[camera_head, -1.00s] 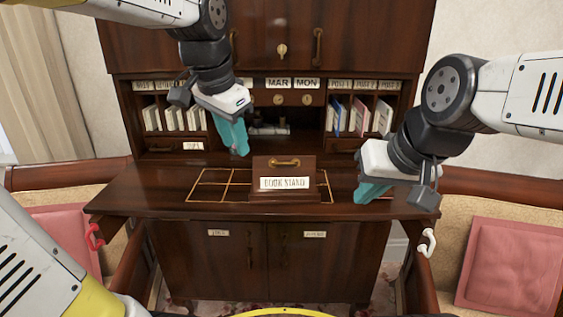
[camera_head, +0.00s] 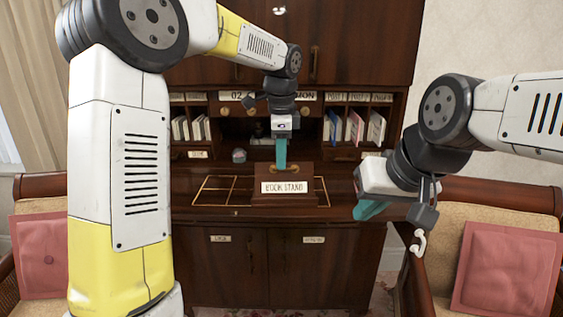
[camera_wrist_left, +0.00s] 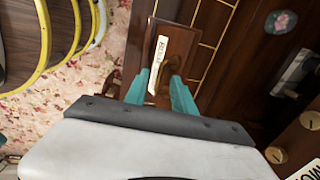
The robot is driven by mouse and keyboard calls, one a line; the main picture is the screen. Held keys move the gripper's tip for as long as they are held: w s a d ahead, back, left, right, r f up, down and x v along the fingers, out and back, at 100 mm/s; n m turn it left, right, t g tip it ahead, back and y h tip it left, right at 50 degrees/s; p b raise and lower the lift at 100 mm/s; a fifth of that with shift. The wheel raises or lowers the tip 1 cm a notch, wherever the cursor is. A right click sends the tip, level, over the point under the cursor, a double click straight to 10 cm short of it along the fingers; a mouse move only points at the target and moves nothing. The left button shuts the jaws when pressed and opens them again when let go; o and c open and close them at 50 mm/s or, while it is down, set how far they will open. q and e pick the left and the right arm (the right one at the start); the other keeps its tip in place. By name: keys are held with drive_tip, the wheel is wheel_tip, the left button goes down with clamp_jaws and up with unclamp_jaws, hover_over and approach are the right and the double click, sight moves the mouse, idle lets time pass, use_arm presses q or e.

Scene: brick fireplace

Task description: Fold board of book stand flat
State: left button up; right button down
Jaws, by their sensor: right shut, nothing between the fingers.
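The book stand (camera_head: 297,199) is a dark wooden piece with a white label and a brass handle on its board. It stands upright on the desk, and the board also shows in the left wrist view (camera_wrist_left: 183,38). My left gripper (camera_head: 281,168) points down at the top of the board, by the handle. In the left wrist view, its teal fingers (camera_wrist_left: 160,76) are apart, with the label and part of the board seen between them. I cannot tell whether they touch it. My right gripper (camera_head: 364,212) is shut and empty, in front of the desk's right side.
The dark desk top (camera_head: 215,213) has a gold-lined grid around the stand. A round paperweight (camera_head: 239,155) lies behind it to the left. Pigeonholes with cards (camera_head: 376,128) rise at the back. Chairs with pink cushions (camera_head: 505,270) flank the desk.

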sight(285, 180)
use_arm(q)
drive_tip(key=shift+w+f, duration=0.2)
drive_tip(key=shift+f, duration=0.85)
clamp_jaws()
idle(0.6)
